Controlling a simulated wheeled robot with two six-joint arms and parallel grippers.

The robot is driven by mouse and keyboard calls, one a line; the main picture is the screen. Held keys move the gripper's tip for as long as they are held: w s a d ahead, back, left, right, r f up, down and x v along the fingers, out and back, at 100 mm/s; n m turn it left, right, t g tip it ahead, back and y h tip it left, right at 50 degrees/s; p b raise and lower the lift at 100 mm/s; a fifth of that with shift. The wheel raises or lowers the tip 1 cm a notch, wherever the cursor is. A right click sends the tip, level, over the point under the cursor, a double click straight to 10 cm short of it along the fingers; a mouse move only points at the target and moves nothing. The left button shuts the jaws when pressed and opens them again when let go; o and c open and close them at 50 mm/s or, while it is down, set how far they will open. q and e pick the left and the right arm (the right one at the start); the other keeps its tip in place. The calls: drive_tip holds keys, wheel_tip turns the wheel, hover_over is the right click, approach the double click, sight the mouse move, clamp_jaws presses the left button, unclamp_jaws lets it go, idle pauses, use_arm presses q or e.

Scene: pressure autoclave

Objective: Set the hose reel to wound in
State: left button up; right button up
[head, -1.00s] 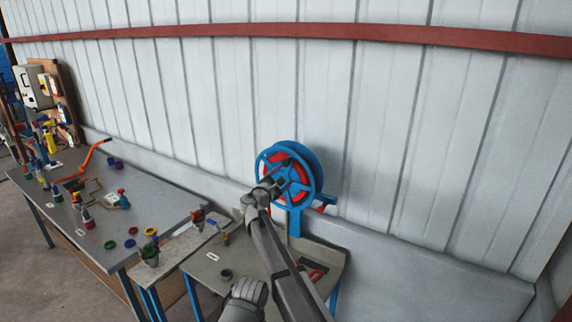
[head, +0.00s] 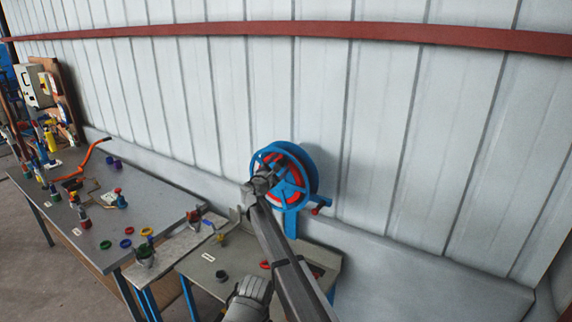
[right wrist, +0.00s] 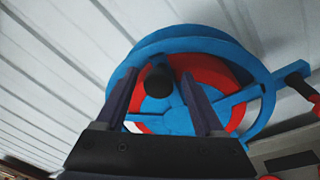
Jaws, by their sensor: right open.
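The hose reel (head: 307,169) is mounted at the wall above the small table. It has a blue rim and spokes over a red drum, and it fills the middle of the right wrist view (right wrist: 200,43). A dark round knob (right wrist: 159,79) stands out on its face. A red handle (head: 319,211) sticks out at its lower right. My right gripper (head: 264,180) is in front of the reel's left side. In the right wrist view its open fingers (right wrist: 161,90) appear on either side of the knob; contact cannot be told.
A small grey table (head: 205,262) below the reel carries a dark ring (head: 221,276) and red items. A longer workbench (head: 160,187) at the left holds valves, coloured rings and an orange handle (head: 90,160). The wall right of the reel is clear.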

drive_tip(key=shift+w+d, duration=0.1)
drive_tip(key=shift+w, duration=0.1)
drive_tip(key=shift+s, duration=0.15)
drive_tip(key=shift+c, duration=0.5)
drive_tip(key=c, duration=0.5)
clamp_jaws()
